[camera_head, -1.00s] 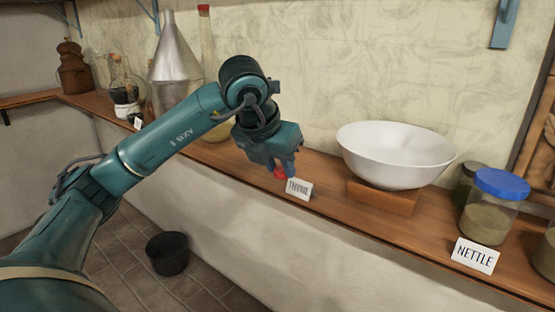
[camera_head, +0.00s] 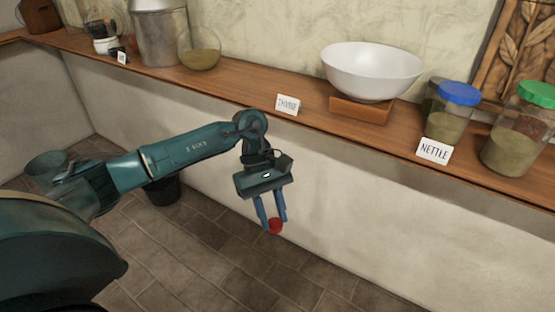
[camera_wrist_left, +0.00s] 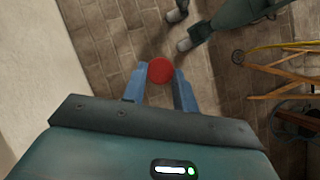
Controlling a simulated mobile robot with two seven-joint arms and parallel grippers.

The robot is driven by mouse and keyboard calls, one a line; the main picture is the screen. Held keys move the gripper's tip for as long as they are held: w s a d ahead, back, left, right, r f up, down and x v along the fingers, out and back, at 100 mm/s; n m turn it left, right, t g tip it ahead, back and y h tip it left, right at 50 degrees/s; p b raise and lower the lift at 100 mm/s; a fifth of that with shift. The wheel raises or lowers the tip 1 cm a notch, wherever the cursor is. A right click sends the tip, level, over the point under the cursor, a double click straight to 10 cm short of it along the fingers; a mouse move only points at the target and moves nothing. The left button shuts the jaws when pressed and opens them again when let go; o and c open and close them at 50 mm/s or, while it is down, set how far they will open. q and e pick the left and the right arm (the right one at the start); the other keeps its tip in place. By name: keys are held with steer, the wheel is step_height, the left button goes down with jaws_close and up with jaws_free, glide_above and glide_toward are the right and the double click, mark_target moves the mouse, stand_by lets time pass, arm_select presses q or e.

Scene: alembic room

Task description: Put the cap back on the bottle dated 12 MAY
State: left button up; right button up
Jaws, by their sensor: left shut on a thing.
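My left gripper (camera_head: 271,222) is shut on a red cap (camera_head: 275,226). It holds the cap out in front of the shelf, below shelf height and above the tiled floor. In the left wrist view the red cap (camera_wrist_left: 160,70) sits between the blue fingertips of the left gripper (camera_wrist_left: 159,78). No bottle with a 12 MAY date can be made out in these views. My right gripper does not show clearly in any view.
The wooden shelf (camera_head: 230,88) runs along the wall. It bears a white bowl (camera_head: 372,70), a THYME card (camera_head: 288,104), a NETTLE card (camera_head: 434,151), a blue-lidded jar (camera_head: 446,125), a green-lidded jar (camera_head: 515,145) and a round flask (camera_head: 200,55). A dark bucket (camera_head: 163,190) stands on the floor.

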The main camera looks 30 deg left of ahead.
arm_select(q)
steer(key=s+d+f+m+g+y, duration=0.2)
steer(key=s+f+m+y, duration=0.3)
steer(key=m, duration=0.6)
steer(key=shift+s+d+f+g+p, duration=0.3)
steer(key=shift+s+d+f+p, duration=0.1)
steer(key=shift+s+f, duration=0.45)
